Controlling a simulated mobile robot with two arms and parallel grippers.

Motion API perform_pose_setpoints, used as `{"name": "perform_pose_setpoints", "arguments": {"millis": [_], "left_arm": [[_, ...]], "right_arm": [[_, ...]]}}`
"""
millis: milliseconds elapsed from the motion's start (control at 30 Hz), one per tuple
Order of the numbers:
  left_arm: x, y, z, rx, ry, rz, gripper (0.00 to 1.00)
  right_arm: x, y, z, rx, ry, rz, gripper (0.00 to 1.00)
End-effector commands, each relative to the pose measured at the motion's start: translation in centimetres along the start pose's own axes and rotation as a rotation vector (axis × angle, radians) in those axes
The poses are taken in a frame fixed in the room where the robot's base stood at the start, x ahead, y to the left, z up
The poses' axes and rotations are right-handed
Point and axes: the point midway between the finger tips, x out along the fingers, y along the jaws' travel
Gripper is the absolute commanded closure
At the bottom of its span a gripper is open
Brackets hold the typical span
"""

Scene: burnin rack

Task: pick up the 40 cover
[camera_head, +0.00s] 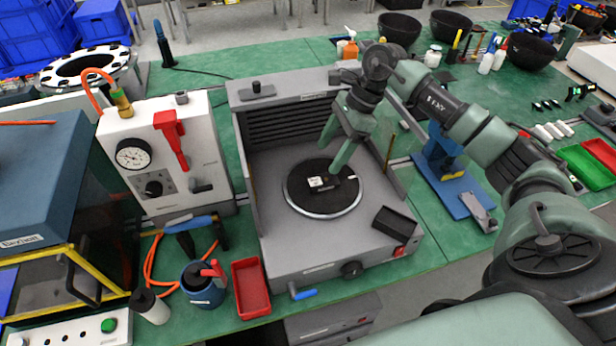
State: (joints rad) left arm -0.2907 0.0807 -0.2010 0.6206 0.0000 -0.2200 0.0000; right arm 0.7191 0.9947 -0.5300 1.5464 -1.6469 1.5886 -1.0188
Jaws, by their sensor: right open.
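A round black plate with a pale rim (300,205) lies on the grey machine bed. A small white square piece with a dark dot (315,182) sits on the plate, next to a dark piece (347,190) that hardly stands out. I cannot read a "40" on anything, so I cannot tell which piece is the 40 cover. My right gripper (331,155) is open, its fingers pointing down over the plate, close to the white piece. Whether a finger touches anything there is unclear. My left gripper is not in view.
The grey machine (270,255) has a raised back wall and side posts around the plate. A black tray (394,222) sits on its front right. A white gauge box (160,155) stands to the left. A red tray (251,288) lies in front on the green bench.

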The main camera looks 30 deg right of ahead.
Motion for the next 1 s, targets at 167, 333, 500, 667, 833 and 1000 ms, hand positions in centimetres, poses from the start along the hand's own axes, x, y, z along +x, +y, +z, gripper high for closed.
{"name": "perform_pose_setpoints", "arguments": {"millis": [167, 333, 500, 667, 833, 1000], "left_arm": [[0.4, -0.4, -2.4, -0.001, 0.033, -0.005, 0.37], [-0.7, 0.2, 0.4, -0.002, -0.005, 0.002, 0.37], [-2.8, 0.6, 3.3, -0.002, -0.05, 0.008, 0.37], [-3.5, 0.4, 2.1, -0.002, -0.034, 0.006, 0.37], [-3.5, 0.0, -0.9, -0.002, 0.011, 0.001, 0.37], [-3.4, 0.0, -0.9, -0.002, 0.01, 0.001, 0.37]], "right_arm": [[0.7, 0.1, -1.4, 0.0, 0.038, 0.011, 0.33], [2.4, 0.2, -1.3, 0.0, 0.036, 0.012, 0.33], [4.5, 0.5, -1.2, 0.002, 0.033, 0.015, 0.33], [6.9, 0.5, -1.4, 0.001, 0.032, 0.011, 0.33], [7.8, 0.5, -1.6, 0.0, 0.034, 0.008, 0.33], [7.8, 0.5, -1.6, 0.0, 0.034, 0.008, 0.38]]}}
